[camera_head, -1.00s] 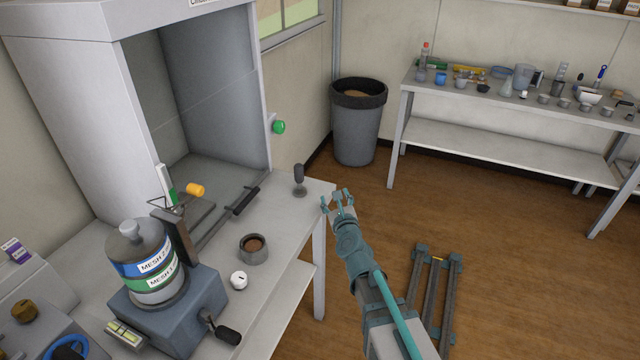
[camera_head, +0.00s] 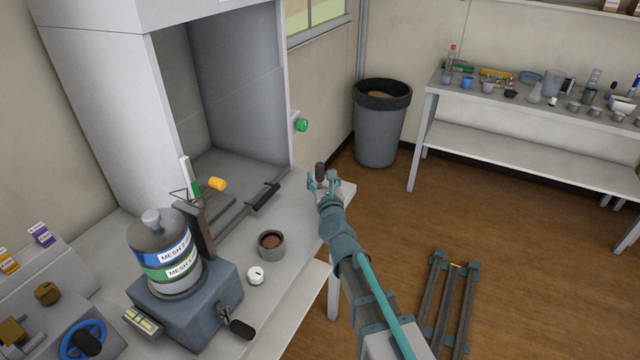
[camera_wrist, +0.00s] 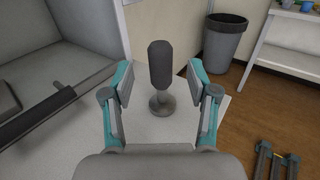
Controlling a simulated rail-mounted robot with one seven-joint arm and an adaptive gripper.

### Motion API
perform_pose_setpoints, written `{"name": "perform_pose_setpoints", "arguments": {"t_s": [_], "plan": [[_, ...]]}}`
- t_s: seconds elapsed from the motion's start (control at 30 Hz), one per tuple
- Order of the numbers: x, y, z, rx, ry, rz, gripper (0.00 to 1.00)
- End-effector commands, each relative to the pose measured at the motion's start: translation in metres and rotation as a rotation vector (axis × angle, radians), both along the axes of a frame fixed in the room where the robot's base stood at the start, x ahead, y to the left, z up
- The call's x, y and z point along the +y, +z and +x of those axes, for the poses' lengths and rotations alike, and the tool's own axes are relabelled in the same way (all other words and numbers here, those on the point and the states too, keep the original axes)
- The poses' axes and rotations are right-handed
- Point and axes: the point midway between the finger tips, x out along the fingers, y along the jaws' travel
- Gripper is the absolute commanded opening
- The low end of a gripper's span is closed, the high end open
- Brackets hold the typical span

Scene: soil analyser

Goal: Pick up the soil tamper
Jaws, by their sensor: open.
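The soil tamper (camera_wrist: 160,68) stands upright on the table corner, with a dark rounded handle and a grey round foot. In the head view its dark handle (camera_head: 320,169) shows just beyond my gripper (camera_head: 324,184), which hides its lower part. In the wrist view my gripper (camera_wrist: 159,85) is open, with one finger on each side of the tamper. The tamper appears centred between the fingers, and gaps show on both sides. I cannot tell whether it is fully within the fingers' reach.
A cup of soil (camera_head: 271,244) and a small white knob-like piece (camera_head: 256,275) sit on the table (camera_head: 303,262) near the mesh sieve machine (camera_head: 185,290). A fume cabinet (camera_head: 95,110) with a black-handled bar (camera_head: 263,196) stands behind. A bin (camera_head: 380,130) stands on the floor beyond.

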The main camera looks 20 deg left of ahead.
Motion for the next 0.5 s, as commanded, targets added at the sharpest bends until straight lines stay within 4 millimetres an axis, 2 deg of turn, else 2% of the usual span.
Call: {"name": "perform_pose_setpoints", "arguments": {"t_s": [0.3, 0.5], "plan": [[0.021, 0.001, 0.037, 0.0, 0.0, -0.001, 0.59], [0.024, 0.001, 0.044, 0.0, 0.0, -0.001, 0.59]]}}
